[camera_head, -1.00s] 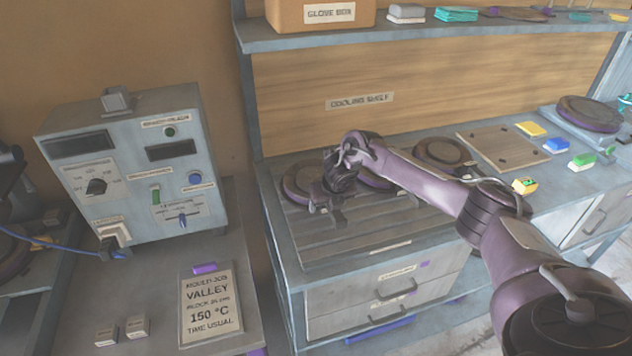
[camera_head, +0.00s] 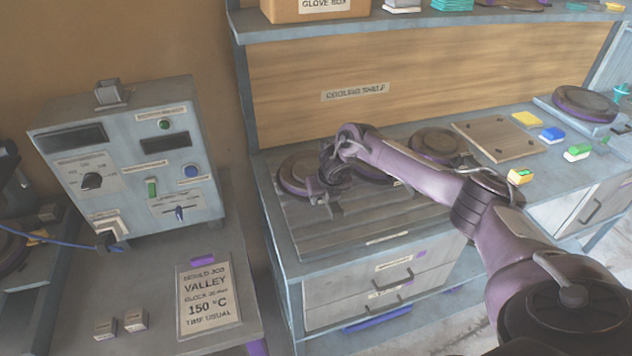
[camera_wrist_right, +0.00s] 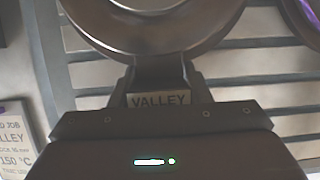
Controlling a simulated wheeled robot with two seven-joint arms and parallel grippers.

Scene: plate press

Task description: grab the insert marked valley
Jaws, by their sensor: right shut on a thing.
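The insert marked VALLEY (camera_wrist_right: 150,25) is a round, dark metallic disc with a raised ring, and its labelled tab shows between my right gripper's fingers in the right wrist view. In the head view the insert (camera_head: 296,172) lies at the left end of the slatted cooling shelf (camera_head: 330,235). My right gripper (camera_head: 320,194) is at the insert's front right edge, shut on its tab. Whether the insert touches the slats is not clear. My left gripper is not in view.
Another round insert (camera_head: 374,168) lies close by on the right, partly behind my right arm, with another (camera_head: 437,143) farther right. A job card (camera_head: 208,300) reads VALLEY, 150 °C. A grey control box (camera_head: 130,165) stands left.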

